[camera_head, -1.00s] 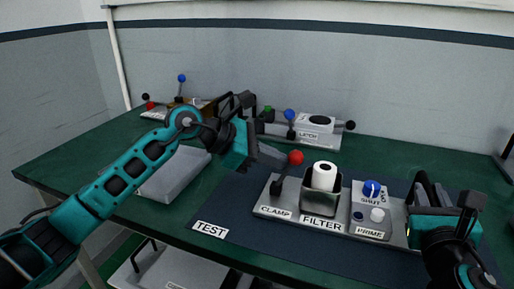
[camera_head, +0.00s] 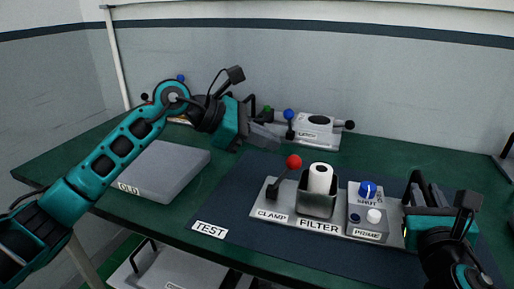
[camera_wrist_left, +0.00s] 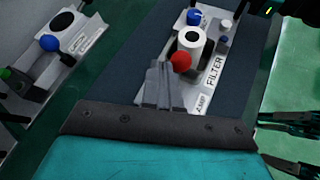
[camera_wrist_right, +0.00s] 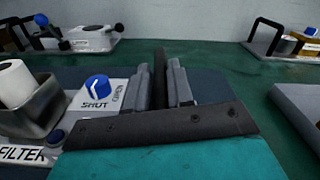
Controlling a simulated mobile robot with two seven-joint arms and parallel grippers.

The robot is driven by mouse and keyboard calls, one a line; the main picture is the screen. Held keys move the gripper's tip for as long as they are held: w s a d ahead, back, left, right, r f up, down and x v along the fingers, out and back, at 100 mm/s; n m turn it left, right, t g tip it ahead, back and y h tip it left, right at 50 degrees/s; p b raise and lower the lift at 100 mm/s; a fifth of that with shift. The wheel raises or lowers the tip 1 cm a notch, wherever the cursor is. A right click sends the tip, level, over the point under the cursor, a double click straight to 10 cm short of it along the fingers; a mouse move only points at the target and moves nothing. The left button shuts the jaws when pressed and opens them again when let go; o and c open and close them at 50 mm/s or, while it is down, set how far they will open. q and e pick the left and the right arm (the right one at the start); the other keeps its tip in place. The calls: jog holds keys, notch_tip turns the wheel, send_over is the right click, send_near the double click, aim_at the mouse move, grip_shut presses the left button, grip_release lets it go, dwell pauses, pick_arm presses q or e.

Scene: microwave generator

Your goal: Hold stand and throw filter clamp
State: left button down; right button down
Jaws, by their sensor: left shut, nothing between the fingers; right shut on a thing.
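The test stand (camera_head: 262,205) is a grey plate on a dark mat, labelled CLAMP, FILTER and PRIME. Its clamp lever tilts up to the right and ends in a red ball (camera_head: 293,162). A white filter roll (camera_head: 320,178) stands upright in the metal cup (camera_head: 317,206). My left gripper (camera_head: 272,139) is shut and empty, behind and left of the red ball. In the left wrist view the ball (camera_wrist_left: 181,62) appears by its fingertips (camera_wrist_left: 163,68). My right gripper (camera_head: 420,185) is at the stand's right end, shut on a dark upright handle bar (camera_wrist_right: 159,72).
A blue knob (camera_head: 368,189) marked SHUT and a white button (camera_head: 374,216) are right of the cup. A grey tray (camera_head: 165,172) labelled OLD lies at left. A latch fixture (camera_head: 318,128) with a blue ball lever stands behind. The mat's front left is clear.

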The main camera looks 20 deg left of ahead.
jog(key=shift+d+f, duration=0.2)
jog(key=shift+f, duration=0.1)
jog(key=c, duration=1.2)
grip_release()
jog(key=shift+w+d+r, duration=0.1)
pick_arm(q)
jog(key=v, duration=1.2)
pick_arm(e)
jog(key=o, duration=0.3)
jog(key=shift+r, duration=0.15)
